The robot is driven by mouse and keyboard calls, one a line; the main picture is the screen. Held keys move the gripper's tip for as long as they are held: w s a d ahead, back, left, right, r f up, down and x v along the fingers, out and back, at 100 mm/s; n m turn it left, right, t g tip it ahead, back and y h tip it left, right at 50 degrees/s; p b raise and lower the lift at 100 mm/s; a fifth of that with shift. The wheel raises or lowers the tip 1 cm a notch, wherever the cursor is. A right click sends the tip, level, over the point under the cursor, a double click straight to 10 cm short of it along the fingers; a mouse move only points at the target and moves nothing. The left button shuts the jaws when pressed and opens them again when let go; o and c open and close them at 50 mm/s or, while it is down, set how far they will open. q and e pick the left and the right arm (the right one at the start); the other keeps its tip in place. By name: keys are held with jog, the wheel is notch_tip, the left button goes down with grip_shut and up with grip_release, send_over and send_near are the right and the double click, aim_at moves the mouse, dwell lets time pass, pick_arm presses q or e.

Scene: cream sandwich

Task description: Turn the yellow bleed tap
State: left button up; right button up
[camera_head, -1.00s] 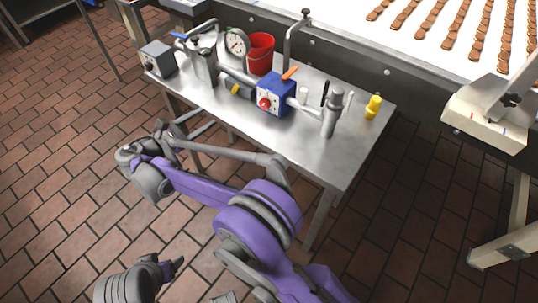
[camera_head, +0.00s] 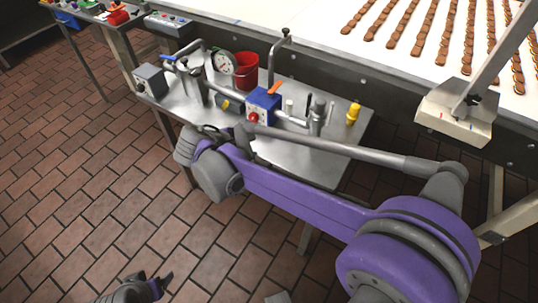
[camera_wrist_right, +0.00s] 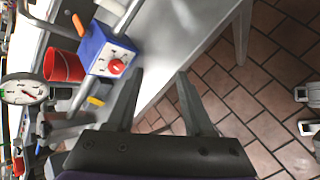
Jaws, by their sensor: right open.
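The yellow bleed tap (camera_head: 224,104) sits low on the pipe, left of the blue box, above the steel table. In the right wrist view the yellow tap (camera_wrist_right: 97,101) shows beside the blue box, left of my fingers. My right gripper (camera_wrist_right: 160,74) is open with nothing between its fingers, apart from the tap. In the head view my right gripper (camera_head: 216,131) is at the table's front edge, below the tap, partly hidden by its own wrist. My left gripper (camera_head: 152,283) is low over the floor, and its jaw opening is unclear.
The blue box (camera_head: 263,105) has a red knob and orange lever. A gauge (camera_head: 223,63), red bucket (camera_head: 246,71) and grey box (camera_head: 150,80) stand near the pipe. A yellow bottle-like item (camera_head: 353,113) stands at the table's right end. A conveyor runs behind.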

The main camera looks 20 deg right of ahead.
jog(key=s+d+m+g+y+p, duration=0.1)
jog(key=s+d+m+y, duration=0.1)
jog(key=s, duration=0.5)
jog(key=shift+s+d+r+m+y+p, duration=0.15)
jog(key=shift+d+r+m+y+p, duration=0.2)
jog(key=shift+d+m, duration=0.35)
jog(key=shift+a, duration=0.15)
